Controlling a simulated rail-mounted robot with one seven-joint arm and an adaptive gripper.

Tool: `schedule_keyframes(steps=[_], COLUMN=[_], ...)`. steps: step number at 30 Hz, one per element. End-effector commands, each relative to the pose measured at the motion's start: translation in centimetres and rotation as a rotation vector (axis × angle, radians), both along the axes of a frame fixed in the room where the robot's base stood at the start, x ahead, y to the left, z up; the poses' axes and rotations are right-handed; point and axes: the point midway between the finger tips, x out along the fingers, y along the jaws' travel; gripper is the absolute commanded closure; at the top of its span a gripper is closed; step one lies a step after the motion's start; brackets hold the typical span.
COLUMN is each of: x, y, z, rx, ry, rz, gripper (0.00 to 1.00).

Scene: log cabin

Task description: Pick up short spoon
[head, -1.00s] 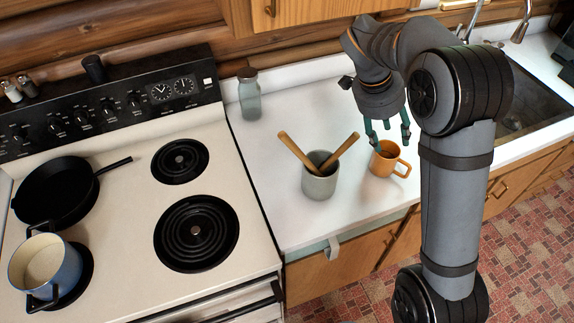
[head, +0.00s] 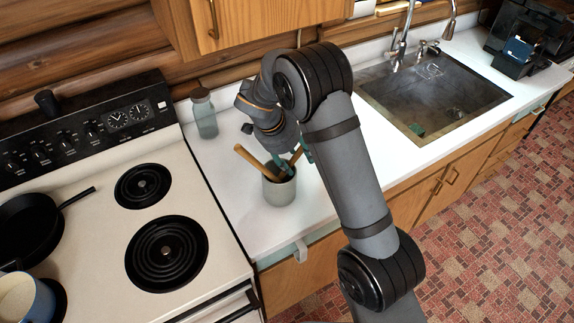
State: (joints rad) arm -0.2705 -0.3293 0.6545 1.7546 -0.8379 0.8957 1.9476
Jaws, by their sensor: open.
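A grey-green crock (head: 279,190) stands upright on the white counter. Two wooden handles rise from it. The left handle (head: 249,157) leans out to the left, clear of the fingers. The right handle (head: 297,155) leans right and is partly hidden by my gripper. My gripper (head: 291,164) points down over the crock's mouth, with its teal fingers open around or beside the right handle; I cannot tell if they touch it. The spoon ends are hidden inside the crock, so I cannot tell which handle is the short spoon's.
The stove (head: 105,215) with a black pan (head: 25,225) and a blue pot (head: 22,297) is to the left. A glass jar (head: 204,113) stands at the back. The sink (head: 435,95) is at the right. Bare counter (head: 235,205) lies left of the crock.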

Motion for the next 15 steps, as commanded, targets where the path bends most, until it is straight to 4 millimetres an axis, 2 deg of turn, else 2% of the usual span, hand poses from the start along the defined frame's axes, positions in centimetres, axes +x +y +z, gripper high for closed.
schedule_keyframes(steps=[8,15], x=[0.08,0.09], y=[-0.17,-0.19], z=[-0.35,-0.33], rx=[-0.001,-0.001], ry=[0.000,0.000], rz=[0.000,-0.001], gripper=[0.53,0.66])
